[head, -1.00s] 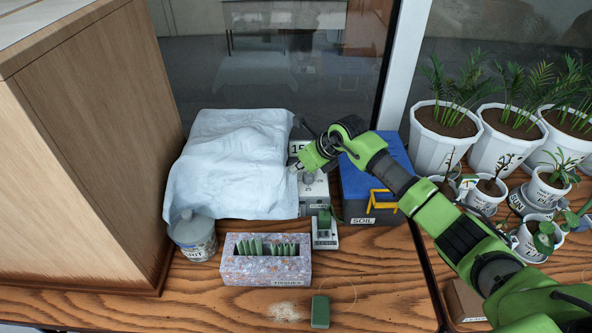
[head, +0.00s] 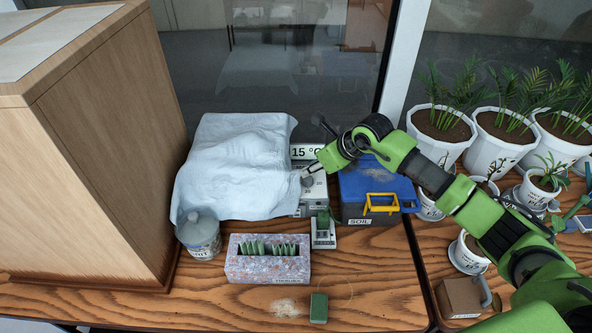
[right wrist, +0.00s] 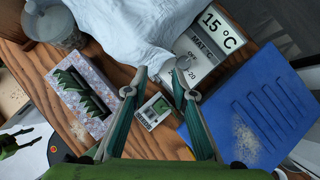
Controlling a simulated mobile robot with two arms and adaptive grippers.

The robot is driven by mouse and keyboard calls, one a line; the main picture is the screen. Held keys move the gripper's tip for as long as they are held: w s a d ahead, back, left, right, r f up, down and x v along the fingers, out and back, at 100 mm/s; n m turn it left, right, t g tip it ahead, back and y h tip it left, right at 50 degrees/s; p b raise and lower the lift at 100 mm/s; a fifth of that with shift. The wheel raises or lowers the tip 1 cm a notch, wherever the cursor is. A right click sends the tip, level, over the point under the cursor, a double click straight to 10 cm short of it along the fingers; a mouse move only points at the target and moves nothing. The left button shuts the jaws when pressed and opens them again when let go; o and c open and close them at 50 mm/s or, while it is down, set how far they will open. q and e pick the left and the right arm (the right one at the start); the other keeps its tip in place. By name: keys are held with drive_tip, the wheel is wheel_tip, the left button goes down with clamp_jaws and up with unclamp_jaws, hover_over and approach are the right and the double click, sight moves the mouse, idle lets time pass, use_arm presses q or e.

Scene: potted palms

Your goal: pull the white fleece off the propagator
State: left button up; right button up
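The white fleece (head: 235,165) lies draped over a boxy shape, hiding most of the propagator. At its right edge a grey control unit (head: 311,190) shows, with a "15 °C" display (right wrist: 219,26) and a knob. My right gripper (head: 306,171) is over this unit, beside the fleece's right edge. In the right wrist view its fingertips (right wrist: 159,73) are apart, and a lower corner of the fleece (right wrist: 150,52) is close to them. I cannot tell whether they touch it.
A blue-lidded soil box (head: 376,190) stands right of the unit. A wooden cabinet (head: 110,150) blocks the left; potted palms (head: 495,140) crowd the right.

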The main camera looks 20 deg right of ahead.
drive_tip(key=shift+b+x, duration=3.95)
drive_tip(key=shift+x, duration=1.2)
drive_tip(key=shift+r, duration=0.1)
clamp_jaws()
drive_tip(key=shift+r+p, duration=0.4)
drive_tip(key=shift+r, duration=0.35)
drive_tip(key=shift+d, duration=0.1)
